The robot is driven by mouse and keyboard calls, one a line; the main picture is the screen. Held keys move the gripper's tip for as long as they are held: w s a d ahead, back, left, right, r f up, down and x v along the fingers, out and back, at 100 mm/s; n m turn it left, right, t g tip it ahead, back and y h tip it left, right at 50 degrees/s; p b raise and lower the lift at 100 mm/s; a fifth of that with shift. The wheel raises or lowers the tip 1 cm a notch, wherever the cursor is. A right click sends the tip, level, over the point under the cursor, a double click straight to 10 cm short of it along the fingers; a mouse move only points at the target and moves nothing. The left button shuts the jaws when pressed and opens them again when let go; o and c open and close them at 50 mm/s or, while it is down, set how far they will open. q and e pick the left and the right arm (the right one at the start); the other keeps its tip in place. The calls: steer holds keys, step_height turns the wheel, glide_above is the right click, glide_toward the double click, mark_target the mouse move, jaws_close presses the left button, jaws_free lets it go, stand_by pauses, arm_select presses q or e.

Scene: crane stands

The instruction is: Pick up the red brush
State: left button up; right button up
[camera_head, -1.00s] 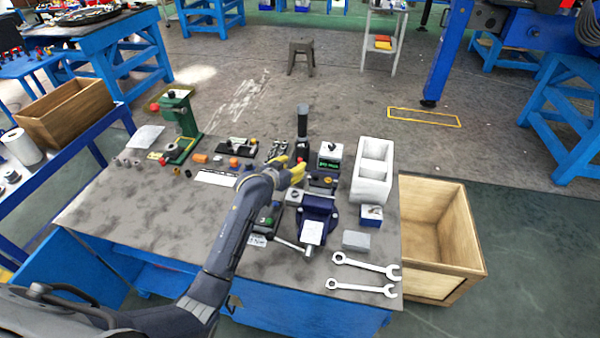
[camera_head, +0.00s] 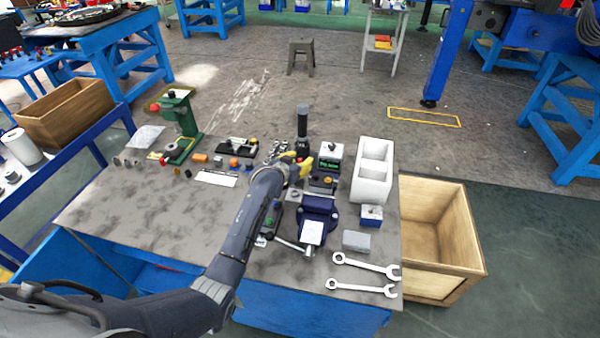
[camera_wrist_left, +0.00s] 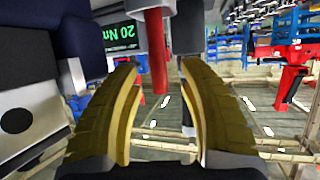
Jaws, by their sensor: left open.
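In the left wrist view, which looks upside down, a slim red handle (camera_wrist_left: 154,52), likely the red brush, shows between and apparently beyond my fingertips. Its lower part joins a grey piece at the picture's top edge. No contact can be made out. My right gripper is not in view.
A green-display tester (camera_head: 330,153) stands just right of the fingers. A blue vise (camera_head: 318,212) is nearer, with a white divided bin (camera_head: 373,172) on the right. Wrenches (camera_head: 365,265) lie at front right. The table's left front (camera_head: 130,215) is clear.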

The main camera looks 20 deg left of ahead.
arm_select(q)
jaws_close()
steer(key=shift+r, duration=0.1)
stand_by(0.5)
step_height(320, 180, up, 20)
stand_by(0.7)
